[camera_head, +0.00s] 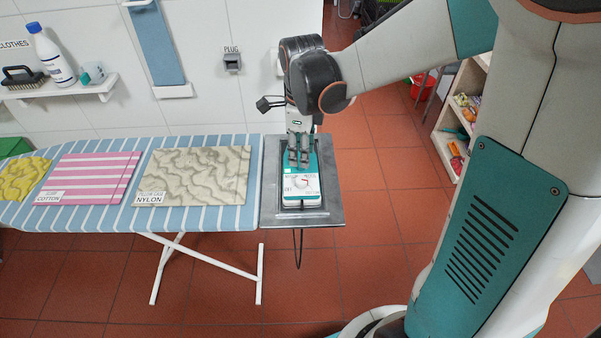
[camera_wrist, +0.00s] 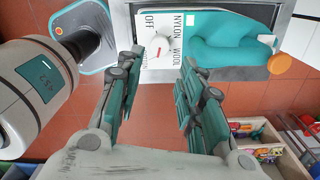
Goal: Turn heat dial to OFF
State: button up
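The iron (camera_head: 302,199) lies on the metal rest (camera_head: 330,211) at the right end of the ironing board. In the wrist view it has a white label plate (camera_wrist: 150,71) and a teal body (camera_wrist: 228,40).
Folded pieces marked nylon (camera_head: 195,172) and cotton (camera_head: 85,178) lie on the striped ironing board (camera_head: 256,150). A plug socket (camera_head: 232,60) is on the wall behind. A shelf with small items (camera_head: 458,128) stands at right. Red tiled floor in front is clear.

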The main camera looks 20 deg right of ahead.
aim_at(302, 180)
notch_tip(302, 180, down, 10)
jog(key=b, duration=0.3)
jog(key=c, duration=0.8)
